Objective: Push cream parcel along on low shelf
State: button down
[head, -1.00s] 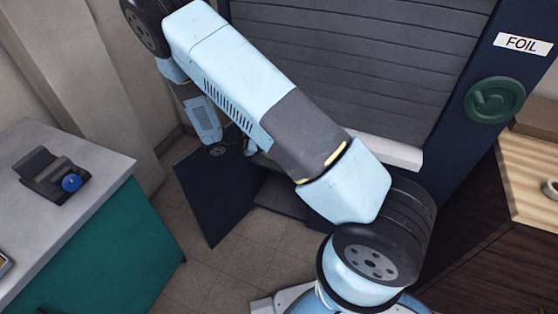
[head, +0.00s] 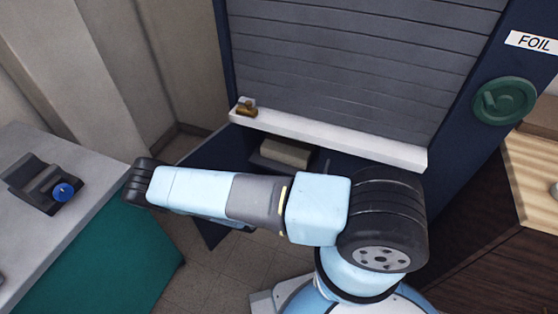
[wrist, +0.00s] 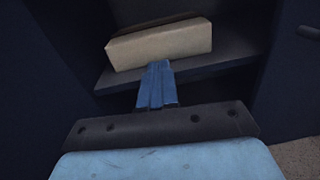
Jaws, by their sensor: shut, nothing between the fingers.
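The cream parcel (head: 286,153) is a box lying on the low shelf (head: 262,163) inside the dark blue cabinet, below the white sill. In the wrist view the parcel (wrist: 160,45) sits on the shelf (wrist: 205,67), its long front face toward me. My gripper (wrist: 157,68) is shut and empty, its blue fingers pointing at the parcel's lower front face near the middle. I cannot tell whether the fingertips touch it. In the head view my arm hides the gripper.
A grey roller shutter (head: 350,65) with a white bottom bar (head: 330,138) and a brass latch (head: 246,107) is above the opening. A teal cabinet (head: 110,235) stands at the left and a wooden unit (head: 490,210) at the right. A green round handle (head: 503,101) is beside the shutter.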

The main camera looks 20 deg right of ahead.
jog(key=f+n, duration=0.1)
send_near(283, 156)
jog(key=shift+t+y, duration=0.3)
jog(key=shift+y, duration=0.1)
jog(key=x, duration=0.6)
jog(key=shift+w+d, duration=0.15)
jog(key=shift+d, duration=0.3)
